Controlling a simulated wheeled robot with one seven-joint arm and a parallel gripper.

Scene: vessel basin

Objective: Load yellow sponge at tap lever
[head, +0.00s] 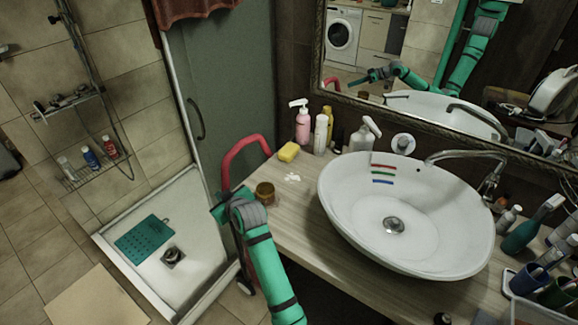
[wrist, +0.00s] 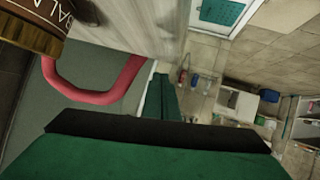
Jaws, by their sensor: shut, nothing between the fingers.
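The yellow sponge (head: 289,152) lies on the wooden counter left of the basin, in front of the bottles. The chrome tap (head: 470,153) stands at the right rear of the white basin (head: 345,215), its spout reaching left over the rim; its lever is small and hard to make out at the base. My gripper (head: 218,207) is at the counter's left edge, well apart from the sponge and left of an amber jar. In the wrist view my gripper (wrist: 162,98) is shut and empty. The sponge and tap are not in the wrist view.
The amber jar (head: 265,194) stands close to my gripper and shows large in the wrist view (wrist: 30,25). A pink bottle (head: 303,125) and other bottles stand behind the sponge. A red curved handle (head: 245,150) rises beside the counter. Bottles and cups crowd the right side.

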